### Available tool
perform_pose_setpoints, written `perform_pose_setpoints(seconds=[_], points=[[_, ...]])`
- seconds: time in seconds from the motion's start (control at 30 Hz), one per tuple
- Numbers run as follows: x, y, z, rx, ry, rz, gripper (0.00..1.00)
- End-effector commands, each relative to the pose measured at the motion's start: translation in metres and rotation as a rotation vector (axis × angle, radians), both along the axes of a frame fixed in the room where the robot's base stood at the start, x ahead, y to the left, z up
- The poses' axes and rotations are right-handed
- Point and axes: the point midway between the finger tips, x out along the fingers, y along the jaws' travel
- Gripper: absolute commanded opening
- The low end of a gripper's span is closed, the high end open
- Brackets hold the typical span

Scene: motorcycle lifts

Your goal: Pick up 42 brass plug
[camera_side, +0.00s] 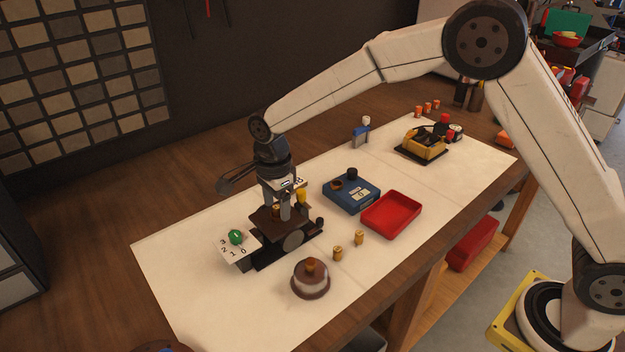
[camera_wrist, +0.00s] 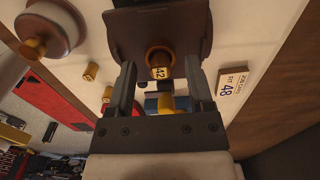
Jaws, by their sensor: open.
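The brass plug marked 42 (camera_wrist: 160,72) sits upright in a round brown-rimmed hole in a dark stand (camera_wrist: 125,30) in the wrist view. In the side view the plug (camera_side: 276,210) shows small and partly hidden between the fingers, on the dark stand (camera_side: 268,219). My gripper (camera_wrist: 160,65) is open, with one finger on each side of the plug and visible gaps between. In the side view my gripper (camera_side: 284,208) points down over the stand. Whether a finger touches the stand, I cannot tell.
A job card reading 48 (camera_wrist: 232,84) lies beside the stand. Two loose brass plugs (camera_side: 337,253) (camera_side: 359,238) stand nearby. The mat's left is clear.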

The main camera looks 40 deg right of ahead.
Motion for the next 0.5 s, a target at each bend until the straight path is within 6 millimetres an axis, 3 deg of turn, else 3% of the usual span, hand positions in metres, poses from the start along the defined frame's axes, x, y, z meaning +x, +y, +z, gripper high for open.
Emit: perform_pose_setpoints(seconds=[0.27, 0.47, 0.5], points=[[0.0001, 0.0001, 0.0005, 0.0, -0.001, 0.0, 0.64], [0.0002, 0.0001, 0.0006, 0.0, -0.001, 0.0, 0.0], [0.0002, 0.0001, 0.0007, 0.0, -0.001, 0.0, 0.0]])
